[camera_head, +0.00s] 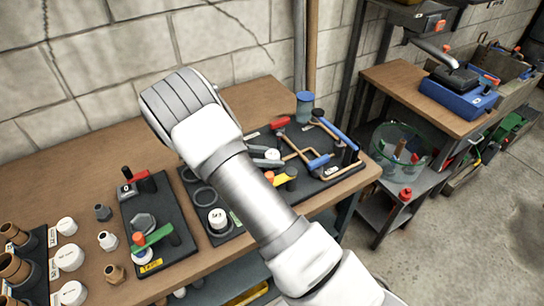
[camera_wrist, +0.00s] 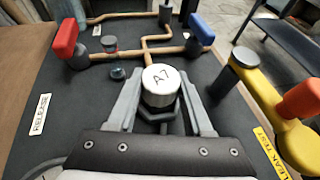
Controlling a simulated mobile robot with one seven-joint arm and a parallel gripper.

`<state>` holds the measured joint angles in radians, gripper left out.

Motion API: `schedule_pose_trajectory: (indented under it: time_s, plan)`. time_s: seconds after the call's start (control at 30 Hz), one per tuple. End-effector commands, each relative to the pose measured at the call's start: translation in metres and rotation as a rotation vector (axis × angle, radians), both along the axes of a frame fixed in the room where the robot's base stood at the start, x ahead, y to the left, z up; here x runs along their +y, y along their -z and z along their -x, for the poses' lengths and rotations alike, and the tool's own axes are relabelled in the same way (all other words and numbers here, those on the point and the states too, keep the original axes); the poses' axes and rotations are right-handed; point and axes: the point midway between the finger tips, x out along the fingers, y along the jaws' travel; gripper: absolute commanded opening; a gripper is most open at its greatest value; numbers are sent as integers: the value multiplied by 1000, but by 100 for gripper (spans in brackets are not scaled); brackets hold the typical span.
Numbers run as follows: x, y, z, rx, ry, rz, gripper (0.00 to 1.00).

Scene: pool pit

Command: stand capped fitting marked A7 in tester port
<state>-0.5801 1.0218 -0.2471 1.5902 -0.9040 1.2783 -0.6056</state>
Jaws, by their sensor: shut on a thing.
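The fitting marked A7 (camera_wrist: 162,84) has a round white cap facing up and a darker hex lower body. My gripper (camera_wrist: 160,92) is shut on it, one grey finger on each side, in the wrist view. The fitting looks upright over the dark tester board (camera_wrist: 100,92), with a dark hex shape beneath it. I cannot tell whether it is seated in the port or just above it. In the head view my gripper (camera_head: 266,156) is over the left part of the tester board (camera_head: 318,186), partly hidden by my arm.
The tester board carries copper pipes (camera_wrist: 150,40), a red handle (camera_wrist: 66,38), a blue handle (camera_wrist: 199,33) and a yellow lever (camera_wrist: 256,95). To its left, a dark tray holds another white-capped fitting (camera_head: 218,217). A green-handled fixture (camera_head: 152,238) and loose fittings lie farther left.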

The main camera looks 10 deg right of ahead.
Motion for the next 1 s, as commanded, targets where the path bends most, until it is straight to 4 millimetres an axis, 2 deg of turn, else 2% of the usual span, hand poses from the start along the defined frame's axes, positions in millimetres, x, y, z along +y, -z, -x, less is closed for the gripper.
schedule_pose_trajectory:
  time_s: [0.23,0.27,0.43,0.63,0.73,1.0]
  plan:
    - [0,1,0,0,0,0,0]
    - [0,1,0,0,0,0,56]
    - [0,1,0,0,0,0,85]
    - [0,1,0,0,0,0,85]
    - [0,1,0,0,0,0,100]
    - [0,0,0,0,0,0,100]
